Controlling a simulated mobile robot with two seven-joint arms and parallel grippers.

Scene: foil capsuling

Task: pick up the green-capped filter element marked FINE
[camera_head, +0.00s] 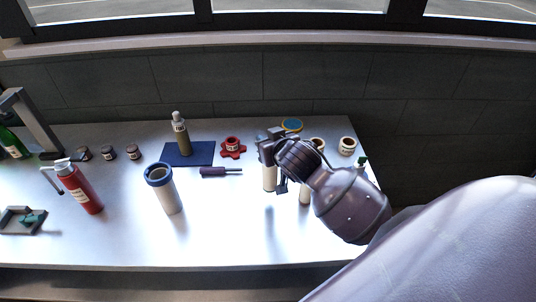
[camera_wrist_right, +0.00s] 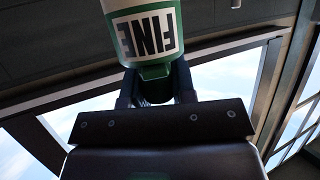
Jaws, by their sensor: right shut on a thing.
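The filter element marked FINE (camera_wrist_right: 147,35) fills the top of the right wrist view. It is pale with green bands, and its lettering is upside down there. My right gripper (camera_wrist_right: 158,88) is shut on it near its green end. In the head view my right gripper (camera_head: 268,148) is over the right part of the table, with a pale cylinder (camera_head: 269,182) hanging below it, probably this element. My own wrist hides part of that area. My left gripper is not in view.
A second pale cylinder (camera_head: 305,194) and a green-topped item (camera_head: 362,161) are partly hidden by my arm. The front middle is clear.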

